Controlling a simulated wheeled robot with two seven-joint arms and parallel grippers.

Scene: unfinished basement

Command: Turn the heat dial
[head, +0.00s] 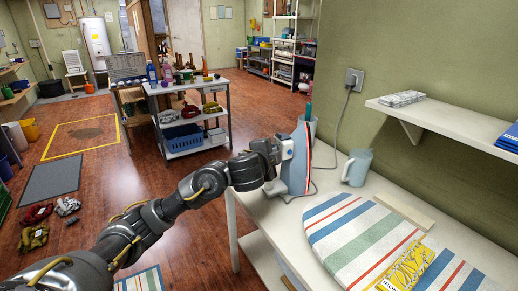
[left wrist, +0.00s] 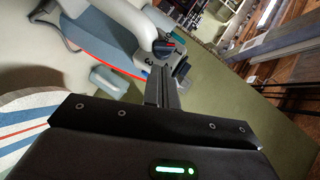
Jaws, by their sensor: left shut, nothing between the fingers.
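A blue-and-white iron (head: 301,160) stands upright on the white table (head: 262,212), its cord running to the wall outlet. The dial is not clear in the head view. My right gripper is not in view.
A light blue mug (head: 356,167) stands right of the iron. A shelf (head: 440,122) juts from the wall at right. A cart (head: 190,125) stands farther back on open floor.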

